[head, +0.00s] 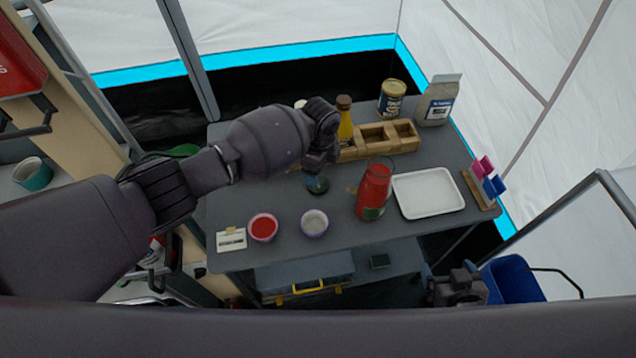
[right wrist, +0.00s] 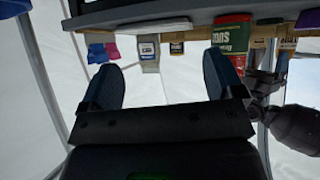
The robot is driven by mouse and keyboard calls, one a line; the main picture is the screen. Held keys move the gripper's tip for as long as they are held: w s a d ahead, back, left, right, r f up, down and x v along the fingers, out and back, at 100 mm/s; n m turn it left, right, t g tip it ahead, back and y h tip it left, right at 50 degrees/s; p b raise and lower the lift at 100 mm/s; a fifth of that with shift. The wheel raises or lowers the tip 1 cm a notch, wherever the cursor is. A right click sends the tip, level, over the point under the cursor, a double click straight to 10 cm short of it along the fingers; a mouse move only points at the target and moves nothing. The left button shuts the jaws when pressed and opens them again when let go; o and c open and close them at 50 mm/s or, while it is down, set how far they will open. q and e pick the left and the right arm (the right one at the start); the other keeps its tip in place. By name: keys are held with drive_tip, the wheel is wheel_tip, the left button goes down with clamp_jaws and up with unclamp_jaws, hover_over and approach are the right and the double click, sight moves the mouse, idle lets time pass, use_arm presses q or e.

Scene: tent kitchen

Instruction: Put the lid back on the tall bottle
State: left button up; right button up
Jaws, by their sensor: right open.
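I cannot tell for sure which container is the tall bottle. A yellow bottle (head: 346,128) with a dark brown top stands upright by the wooden rack. A large red container (head: 374,192) with a green label stands at the table's middle right; it also shows upside down in the right wrist view (right wrist: 232,45). No loose lid can be made out. My left gripper (head: 318,168) points down over the table, right above or at a small dark green object (head: 317,184); its fingers are hidden. My right gripper (head: 460,287) is low beyond the table's front right edge, open and empty in its wrist view (right wrist: 164,80).
A white tray (head: 428,193) lies right of the red container, with a pink and blue holder (head: 482,184) beside it. A tin (head: 391,98) and carton (head: 438,99) stand behind. Two small bowls (head: 263,227) (head: 314,223) sit at the front. A blue bin (head: 513,280) is near my right gripper.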

sight(323, 186)
use_arm(q)
drive_tip(key=shift+f+b, duration=0.7)
drive_tip(key=shift+f, duration=0.5)
use_arm(e)
drive_tip(key=shift+w+a+f, duration=0.1)
drive_tip(key=shift+w+f, duration=0.2)
drive_tip(key=shift+w, duration=0.35)
use_arm(q)
drive_tip(key=shift+f, duration=0.1)
use_arm(e)
drive_tip(key=shift+f, duration=0.15)
use_arm(q)
drive_tip(key=shift+a+f+b, duration=0.1)
drive_tip(key=shift+f+b, duration=0.3)
drive_tip(key=shift+b, duration=0.25)
drive_tip(key=f+b, duration=0.3)
drive_tip(key=shift+w+a+f, duration=0.15)
drive_tip(key=shift+a+f, duration=0.15)
drive_tip(key=shift+a, duration=0.05)
drive_tip(key=shift+f+b, duration=0.3)
drive_tip(key=shift+f, duration=0.1)
use_arm(e)
drive_tip(key=f, duration=0.3)
drive_tip(key=shift+w+f+t, duration=0.3)
drive_tip(key=shift+w, duration=0.05)
use_arm(q)
drive_tip(key=shift+r, duration=0.1)
